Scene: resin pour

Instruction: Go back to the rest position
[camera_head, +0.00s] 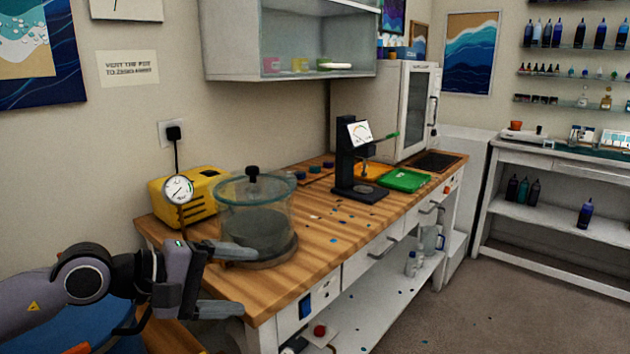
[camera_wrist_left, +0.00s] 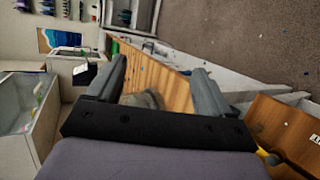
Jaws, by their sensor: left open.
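My left gripper (camera_head: 232,280) is at the lower left in the head view, by the near left corner of the wooden bench. Its two fingers are apart with nothing between them. In the left wrist view the open fingers (camera_wrist_left: 160,92) also show, with the bench top beyond them. A glass vacuum chamber (camera_head: 256,212) with a clear lid and black knob stands on the bench just beyond the gripper. Whether the upper finger touches the chamber's base, I cannot tell. My right gripper is not in view.
A yellow pump (camera_head: 187,198) and a pressure gauge (camera_head: 178,190) stand left of the chamber. A black press-like stand (camera_head: 350,165) and a green tray (camera_head: 405,180) are farther back. A wall cabinet (camera_head: 230,45) hangs above.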

